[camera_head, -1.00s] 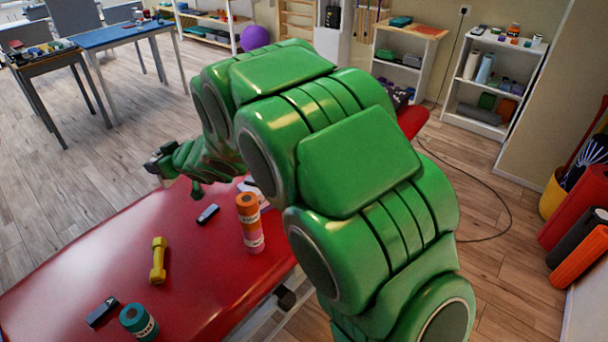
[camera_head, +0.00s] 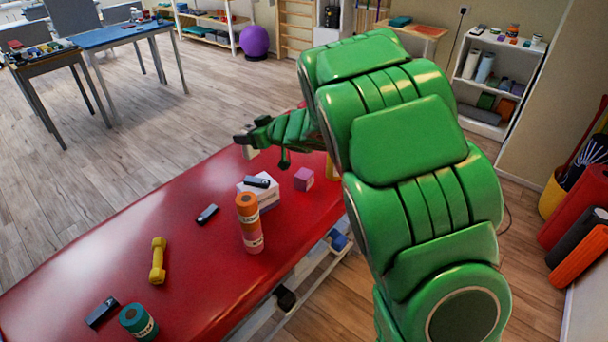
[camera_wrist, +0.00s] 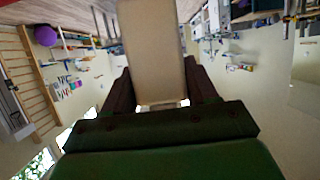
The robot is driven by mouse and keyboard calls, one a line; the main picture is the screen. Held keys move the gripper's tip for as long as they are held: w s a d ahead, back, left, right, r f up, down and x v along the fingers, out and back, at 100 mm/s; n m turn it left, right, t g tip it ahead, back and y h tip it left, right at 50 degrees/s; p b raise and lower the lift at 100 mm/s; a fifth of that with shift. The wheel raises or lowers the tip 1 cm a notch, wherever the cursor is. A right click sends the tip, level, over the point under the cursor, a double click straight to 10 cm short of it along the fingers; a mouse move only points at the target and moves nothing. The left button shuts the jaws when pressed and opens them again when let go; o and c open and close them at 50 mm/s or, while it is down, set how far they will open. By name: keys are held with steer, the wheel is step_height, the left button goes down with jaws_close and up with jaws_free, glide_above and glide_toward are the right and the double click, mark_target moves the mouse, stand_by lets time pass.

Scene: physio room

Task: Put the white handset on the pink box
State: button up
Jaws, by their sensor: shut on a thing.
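My gripper (camera_head: 244,139) is in the air above the far part of the red couch, to the left of and beyond the pink box. It is shut on the white handset (camera_head: 250,153), which shows as a small pale piece at the jaws. In the wrist view the handset (camera_wrist: 152,50) is a cream-white slab between the two dark fingers (camera_wrist: 155,95). The pink box (camera_head: 303,179) sits on the couch, apart from the gripper, with nothing seen on its top.
On the red couch (camera_head: 130,240) a white box (camera_head: 262,196) with a dark handset (camera_head: 257,182) on it stands left of the pink box.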

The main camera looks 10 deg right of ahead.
steer(key=d+f, duration=0.2)
steer(key=d, duration=1.5)
glide_above(304, 174)
steer(key=shift+f, duration=7.35)
steer(key=shift+w+f+m+h, duration=0.15)
steer(key=shift+f+m+h, duration=0.15)
steer(key=shift+f, duration=1.25)
steer(key=shift+f, duration=0.1)
steer(key=o, duration=1.1)
